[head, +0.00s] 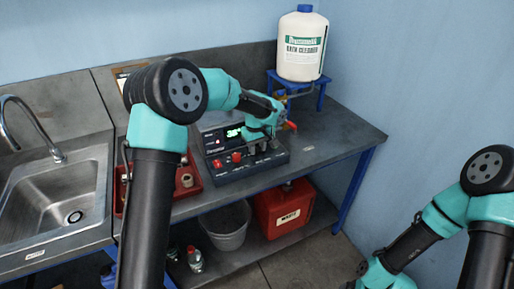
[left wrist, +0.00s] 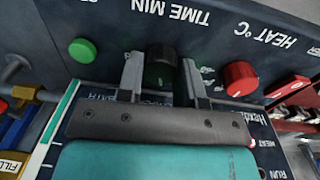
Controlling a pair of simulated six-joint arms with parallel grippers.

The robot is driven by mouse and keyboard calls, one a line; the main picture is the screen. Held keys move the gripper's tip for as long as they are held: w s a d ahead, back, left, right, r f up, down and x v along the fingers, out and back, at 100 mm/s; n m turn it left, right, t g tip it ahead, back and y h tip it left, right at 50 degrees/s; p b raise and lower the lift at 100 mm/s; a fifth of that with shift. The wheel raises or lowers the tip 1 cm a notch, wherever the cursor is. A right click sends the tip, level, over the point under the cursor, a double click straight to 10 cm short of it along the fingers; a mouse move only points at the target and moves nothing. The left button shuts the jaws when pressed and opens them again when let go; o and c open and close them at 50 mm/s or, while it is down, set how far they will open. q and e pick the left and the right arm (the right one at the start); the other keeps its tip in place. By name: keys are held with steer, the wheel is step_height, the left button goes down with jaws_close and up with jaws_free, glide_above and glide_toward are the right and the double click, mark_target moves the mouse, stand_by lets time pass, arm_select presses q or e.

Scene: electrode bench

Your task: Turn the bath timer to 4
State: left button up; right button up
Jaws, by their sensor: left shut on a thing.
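The dark bath unit (head: 247,172) stands on the bench with a lit green display (head: 233,132) and red knobs on its sloped front. In the left wrist view its black timer knob (left wrist: 160,66) sits by the upside-down words TIME MIN. My left gripper (left wrist: 162,80) is shut on this knob, one finger on each side. In the head view my left gripper (head: 263,146) is over the right part of the panel and hides the knob. The knob's pointer and numbers cannot be read. My right arm is at the lower right; its gripper is out of view.
A red heat knob (left wrist: 240,78) and a green button (left wrist: 83,51) flank the timer. A white cleaner jug (head: 302,50) stands on a blue stand behind. A red tray (head: 192,180) and a sink (head: 60,195) lie left. The bench's right end is clear.

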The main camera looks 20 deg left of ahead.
arm_select(q)
steer(key=shift+m, duration=1.6)
steer(key=o, duration=0.9)
steer(key=r, duration=1.7)
steer(key=shift+s+a+r, duration=0.15)
steer(key=shift+a+r, duration=0.1)
steer(key=shift+a, duration=0.05)
